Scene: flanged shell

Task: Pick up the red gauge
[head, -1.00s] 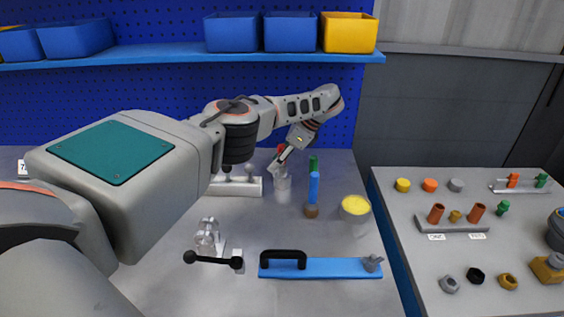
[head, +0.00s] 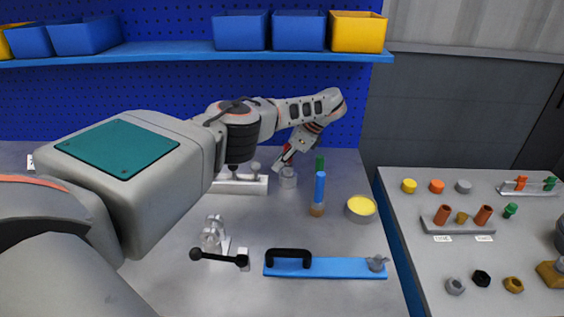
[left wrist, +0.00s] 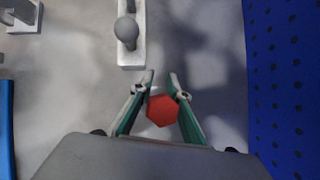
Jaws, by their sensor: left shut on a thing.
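The red gauge (left wrist: 162,111) shows in the left wrist view as a red hexagonal end between my fingers. My left gripper (left wrist: 162,76) is shut on it. In the head view my left gripper (head: 283,160) is at the back of the grey table, just above a short light grey cylinder (head: 288,178). Only a small red patch of the gauge (head: 287,149) shows there, the rest being hidden by the fingers. I cannot tell whether the gauge touches anything below. My right gripper is not in view.
A white block with knobs (head: 240,184) stands close left of the gripper. Green (head: 320,163) and blue (head: 320,187) upright pegs and a yellow-topped cup (head: 361,208) stand to its right. A blue pegboard (left wrist: 290,90) is close behind. A blue handled plate (head: 335,268) lies in front.

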